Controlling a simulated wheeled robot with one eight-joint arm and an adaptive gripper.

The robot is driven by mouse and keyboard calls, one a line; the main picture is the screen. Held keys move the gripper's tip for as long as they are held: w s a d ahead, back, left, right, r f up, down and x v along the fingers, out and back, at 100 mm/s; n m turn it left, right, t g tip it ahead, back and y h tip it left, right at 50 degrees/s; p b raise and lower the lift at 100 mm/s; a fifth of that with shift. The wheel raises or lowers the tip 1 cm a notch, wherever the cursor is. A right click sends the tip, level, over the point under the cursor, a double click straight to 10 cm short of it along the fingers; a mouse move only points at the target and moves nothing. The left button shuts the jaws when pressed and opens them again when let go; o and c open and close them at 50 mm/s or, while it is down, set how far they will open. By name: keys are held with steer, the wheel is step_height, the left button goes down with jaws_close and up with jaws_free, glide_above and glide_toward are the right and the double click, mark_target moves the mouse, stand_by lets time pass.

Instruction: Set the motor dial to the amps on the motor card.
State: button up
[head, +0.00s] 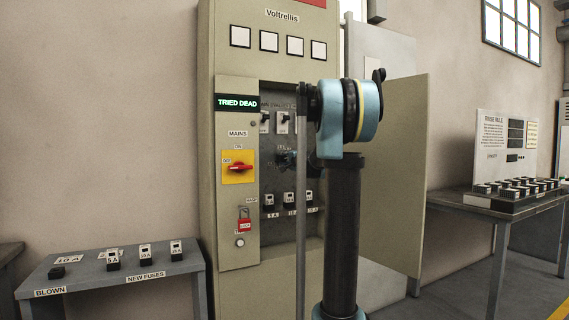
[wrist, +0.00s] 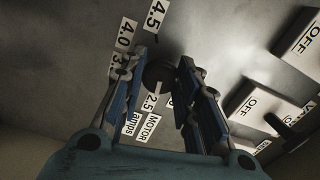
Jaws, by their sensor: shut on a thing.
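The motor dial (wrist: 158,73) is a dark round knob on the grey panel in the wrist view. Number labels 4.5, 4.0, 3.5 and 2.5 stand around it, with a "MOTOR amps" label (wrist: 143,124) below. My gripper (wrist: 166,66) has one finger on each side of the knob and is shut on it. The pointer's exact setting is too dark to read. In the head view my gripper (head: 288,160) is at the panel inside the open cabinet (head: 228,60), partly behind my arm. I cannot make out a motor card in either view.
The mains switch (head: 238,168) and a red padlock (head: 245,222) are on the cabinet's left front, under a "TRIED DEAD" display (head: 237,103). Fuses (head: 270,203) sit below my gripper. The open door (head: 400,170) stands right. Tables (head: 90,282) flank the cabinet.

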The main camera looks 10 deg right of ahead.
steer(key=shift+f, duration=0.1)
steer(key=o, duration=1.1)
steer(key=shift+s+d, duration=0.1)
steer(key=shift+v, duration=5.85)
